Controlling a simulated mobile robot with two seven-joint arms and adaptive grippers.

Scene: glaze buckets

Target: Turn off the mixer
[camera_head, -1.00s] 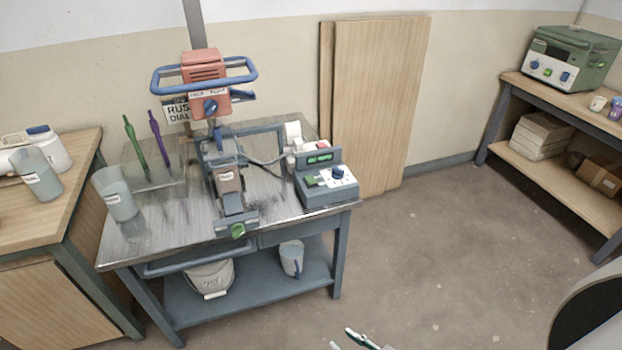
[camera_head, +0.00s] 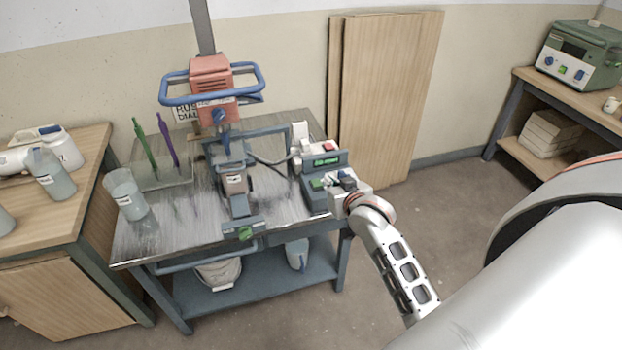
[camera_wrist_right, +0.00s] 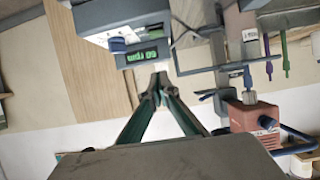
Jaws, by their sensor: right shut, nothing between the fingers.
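The mixer (camera_head: 211,80) has an orange-red head with a blue handle loop and a blue dial on its front. Its grey control box (camera_head: 313,188) stands on the right of the metal table, with a lit green display (camera_head: 326,162) and a green button (camera_head: 317,184). In the wrist view the display (camera_wrist_right: 142,57) is lit and a blue knob (camera_wrist_right: 118,44) shows beside it. My right gripper (camera_head: 346,182) is at the box's right side and partly covers its panel. In the wrist view the right gripper (camera_wrist_right: 158,80) is shut and empty, its tips near the display; contact is unclear.
A clear beaker (camera_head: 124,193) and a tray with green and purple tools (camera_head: 154,146) stand left on the metal table (camera_head: 180,235). Wooden boards (camera_head: 385,95) lean on the wall behind. A bucket (camera_head: 218,273) sits on the lower shelf.

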